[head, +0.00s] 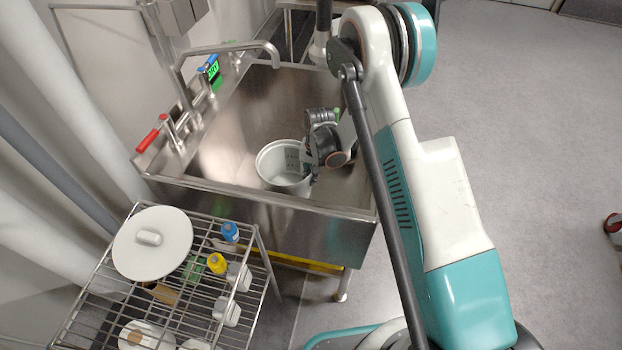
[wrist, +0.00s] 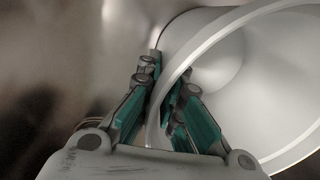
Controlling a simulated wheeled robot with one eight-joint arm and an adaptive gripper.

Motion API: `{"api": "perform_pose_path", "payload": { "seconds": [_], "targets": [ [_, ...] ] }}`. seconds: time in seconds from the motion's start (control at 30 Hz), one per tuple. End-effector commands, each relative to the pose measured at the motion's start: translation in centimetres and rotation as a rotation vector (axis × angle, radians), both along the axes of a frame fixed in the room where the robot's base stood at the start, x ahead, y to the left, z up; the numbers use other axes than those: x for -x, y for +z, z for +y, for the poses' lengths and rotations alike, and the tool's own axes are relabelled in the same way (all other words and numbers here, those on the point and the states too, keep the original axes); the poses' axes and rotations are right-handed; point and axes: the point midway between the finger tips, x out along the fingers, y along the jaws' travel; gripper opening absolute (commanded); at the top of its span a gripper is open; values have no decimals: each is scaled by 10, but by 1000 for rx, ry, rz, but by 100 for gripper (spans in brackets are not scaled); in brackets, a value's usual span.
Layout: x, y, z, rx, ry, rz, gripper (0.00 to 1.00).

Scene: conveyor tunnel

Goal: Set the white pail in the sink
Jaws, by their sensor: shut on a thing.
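The white pail (head: 278,178) is inside the steel sink basin (head: 228,198) in the head view, near its front wall. My gripper (head: 308,168) reaches down into the basin at the pail's right side and is shut on its rim. In the wrist view, the pail (wrist: 228,62) fills the upper right, and its rim passes between the teal-padded fingers of my gripper (wrist: 172,100). I cannot tell whether the pail's bottom touches the sink floor.
A faucet (head: 225,47) arches over the basin's back left, with a red-handled tap (head: 148,140) on the left ledge. A wire rack (head: 262,250) in front holds a round white lid (head: 152,243), a blue-capped bottle (head: 229,232) and a yellow-capped bottle (head: 216,264).

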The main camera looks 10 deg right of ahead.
Motion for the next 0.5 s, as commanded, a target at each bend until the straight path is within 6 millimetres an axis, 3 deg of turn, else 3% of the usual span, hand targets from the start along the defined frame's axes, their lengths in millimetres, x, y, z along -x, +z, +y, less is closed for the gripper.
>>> {"api": "perform_pose_path", "payload": {
  "seconds": [0.37, 0.5],
  "targets": [
    [0, -5, 0, 0, 0, 0, 0],
    [0, -5, 0, 0, 0, 0, 27]
  ]
}}
